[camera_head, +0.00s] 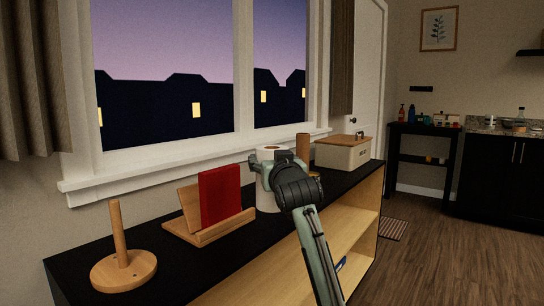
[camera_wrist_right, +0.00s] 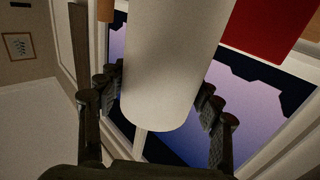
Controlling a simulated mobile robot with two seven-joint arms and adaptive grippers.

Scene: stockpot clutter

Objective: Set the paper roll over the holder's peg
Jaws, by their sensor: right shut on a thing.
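The holder is a round wooden base with an upright peg (camera_head: 117,230), at the left end of the black counter. Its peg is bare. The white paper roll (camera_head: 268,201) is upright further right along the counter, its brown core opening showing on top. My right gripper (camera_head: 268,168) is shut around the roll's upper part. In the right wrist view the roll (camera_wrist_right: 175,65) lies between the two fingers. I cannot tell whether the roll's bottom touches the counter. My left gripper is not in view.
A wooden stand (camera_head: 186,236) with a red book (camera_head: 220,194) sits between the holder and the roll. A wooden cylinder (camera_head: 303,145) stands behind my gripper. A cream box (camera_head: 343,155) with a wooden lid is at the far right end. The window is behind the counter.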

